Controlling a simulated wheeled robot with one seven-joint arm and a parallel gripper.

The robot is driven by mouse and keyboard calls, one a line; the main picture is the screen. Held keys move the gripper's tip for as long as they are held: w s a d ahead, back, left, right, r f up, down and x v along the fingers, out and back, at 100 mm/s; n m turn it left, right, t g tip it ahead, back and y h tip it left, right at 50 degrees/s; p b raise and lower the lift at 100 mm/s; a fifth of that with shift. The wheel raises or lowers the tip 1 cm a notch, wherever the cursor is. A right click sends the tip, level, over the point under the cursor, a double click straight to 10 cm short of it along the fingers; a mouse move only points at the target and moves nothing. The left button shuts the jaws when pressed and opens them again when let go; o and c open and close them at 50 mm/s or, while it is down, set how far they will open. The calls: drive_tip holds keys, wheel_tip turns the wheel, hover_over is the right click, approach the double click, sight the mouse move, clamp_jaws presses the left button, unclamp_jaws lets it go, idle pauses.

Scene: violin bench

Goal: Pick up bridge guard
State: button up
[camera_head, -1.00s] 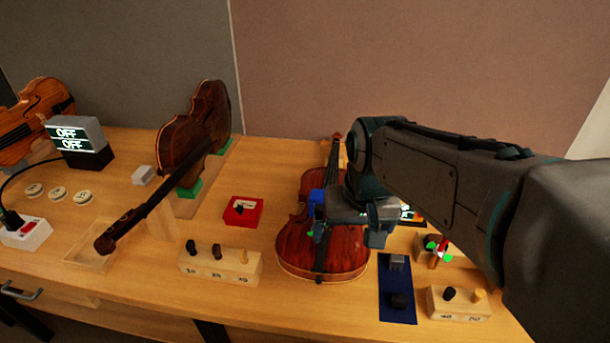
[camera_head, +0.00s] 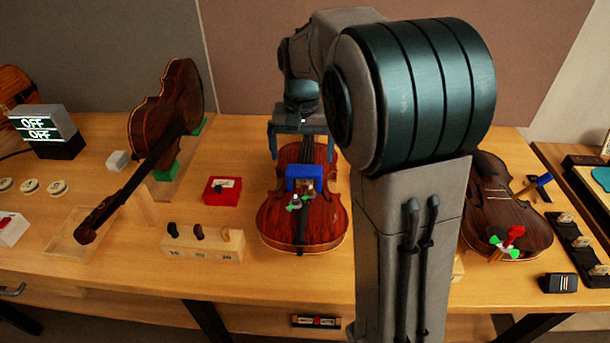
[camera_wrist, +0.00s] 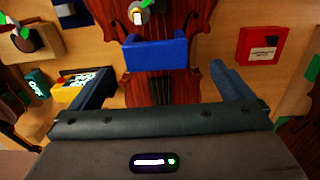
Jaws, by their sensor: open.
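The bridge guard, a blue block-like cover (camera_head: 304,178), sits across the strings of the middle violin (camera_head: 275,222). The violin lies flat on the bench. In the wrist view the guard (camera_wrist: 155,54) lies between and beyond the fingertips, apart from both. My gripper (camera_head: 301,152) is open and empty above the violin's upper body, on the far side of the guard. In the wrist view my gripper (camera_wrist: 165,78) has one finger on each side of the violin. The guard's underside and the bridge are hidden.
A red box (camera_head: 221,191) and a wooden peg block (camera_head: 203,245) stand left of the violin. A second violin (camera_head: 165,110) leans on green supports further left. Another violin (camera_head: 490,205) lies at right. My arm hides the bench between them.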

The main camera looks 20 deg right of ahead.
sight(304, 170)
drive_tip(key=f, duration=0.8)
drive_tip(key=shift+s+d+p, duration=0.15)
drive_tip(key=shift+d+p, duration=0.1)
drive_tip(key=shift+p, duration=0.1)
drive_tip(key=shift+r, duration=0.1)
drive_tip(key=c, duration=1)
